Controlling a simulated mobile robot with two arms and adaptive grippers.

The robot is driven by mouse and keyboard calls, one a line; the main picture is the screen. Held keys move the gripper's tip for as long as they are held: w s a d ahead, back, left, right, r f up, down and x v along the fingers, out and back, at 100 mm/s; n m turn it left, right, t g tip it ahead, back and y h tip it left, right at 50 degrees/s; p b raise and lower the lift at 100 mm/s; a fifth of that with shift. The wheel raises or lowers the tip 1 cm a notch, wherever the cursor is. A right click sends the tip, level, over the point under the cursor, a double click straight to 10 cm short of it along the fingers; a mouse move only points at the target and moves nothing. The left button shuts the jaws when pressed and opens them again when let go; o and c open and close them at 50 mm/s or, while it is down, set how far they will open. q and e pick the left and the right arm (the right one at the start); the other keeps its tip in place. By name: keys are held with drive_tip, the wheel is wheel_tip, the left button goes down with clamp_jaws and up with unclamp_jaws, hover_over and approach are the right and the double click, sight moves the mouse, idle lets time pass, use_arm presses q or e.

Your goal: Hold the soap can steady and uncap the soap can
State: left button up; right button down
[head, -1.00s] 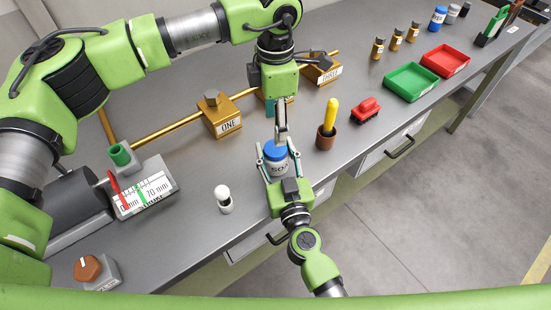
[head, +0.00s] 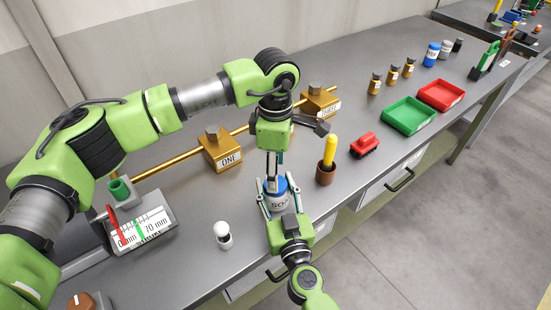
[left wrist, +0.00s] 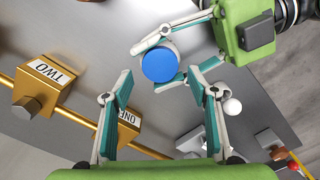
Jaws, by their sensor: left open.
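The soap can (head: 279,203) is white with a blue cap (head: 281,186) and stands upright near the bench's front edge. My right gripper (head: 279,201) has its fingers closed on the can from both sides. In the left wrist view the blue cap (left wrist: 160,62) sits between those fingers, seen from above. My left gripper (head: 272,178) points straight down over the cap, and its fingers partly hide it. In the left wrist view the fingers of my left gripper (left wrist: 158,76) are spread apart, with the cap beyond and between them. Contact with the cap cannot be told.
A white-topped small bottle (head: 222,235) stands left of the can. A brown cup with a yellow-handled tool (head: 327,165) and a red block (head: 365,145) are to the right. Brass block ONE (head: 222,150) is behind. Green (head: 408,116) and red (head: 441,95) trays lie farther right.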

use_arm(q)
drive_tip(key=shift+f, duration=2.05)
drive_tip(key=c, duration=1.1)
drive_tip(key=n, duration=0.4)
drive_tip(key=shift+n, duration=0.4)
drive_tip(key=n, duration=0.5)
drive_tip(key=o, duration=1.2)
drive_tip(key=shift+r, duration=0.1)
